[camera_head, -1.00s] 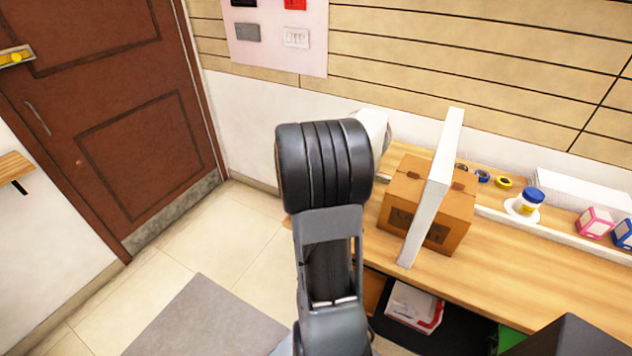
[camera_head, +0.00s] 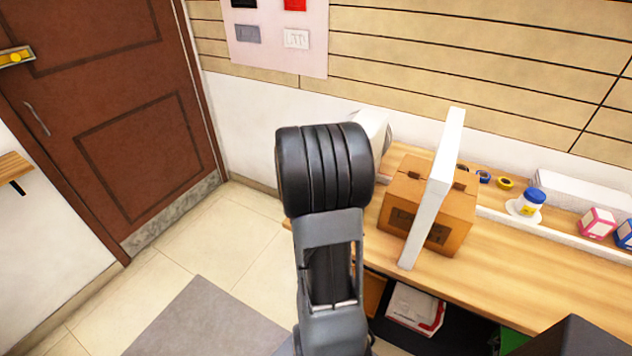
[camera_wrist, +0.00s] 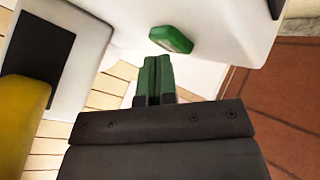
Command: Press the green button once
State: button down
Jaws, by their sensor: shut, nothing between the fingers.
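In the wrist view, the green button (camera_wrist: 171,39) is a small raised block on a white surface (camera_wrist: 222,22), near the top middle. My gripper (camera_wrist: 156,62) is shut and empty, with its green-looking fingertips just below the button in the picture. A small gap shows between the fingertips and the button, though the depth of it is hard to tell. In the head view my arm hides the gripper, and the green button cannot be seen there.
A yellow object (camera_wrist: 22,120) and a black panel (camera_wrist: 38,50) are at the wrist view's left. In the head view, a wooden desk (camera_head: 500,268) holds a cardboard box (camera_head: 455,222) and a white board (camera_head: 436,190). A brown door (camera_head: 110,110) stands at left.

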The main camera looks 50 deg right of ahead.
jog(key=shift+r+p, duration=0.65)
jog(key=shift+r, duration=0.3)
jog(key=shift+r, duration=0.1)
jog(key=shift+r+p, duration=1.9)
jog(key=shift+r, duration=0.45)
jog(key=s+a+r+n+y, duration=0.1)
jog(key=s+a+y, duration=0.1)
jog(key=a, duration=0.9)
jog(key=s+a+r+n+y, duration=0.1)
jog(key=s+a, duration=0.4)
jog(key=a, duration=0.6)
jog(key=s+a+r+n+y, duration=0.2)
jog(key=a+y, duration=0.3)
jog(key=a, duration=0.6)
jog(key=shift+s+a+r, duration=0.3)
jog(key=shift+s+r, duration=0.35)
jog(key=shift+s, duration=0.1)
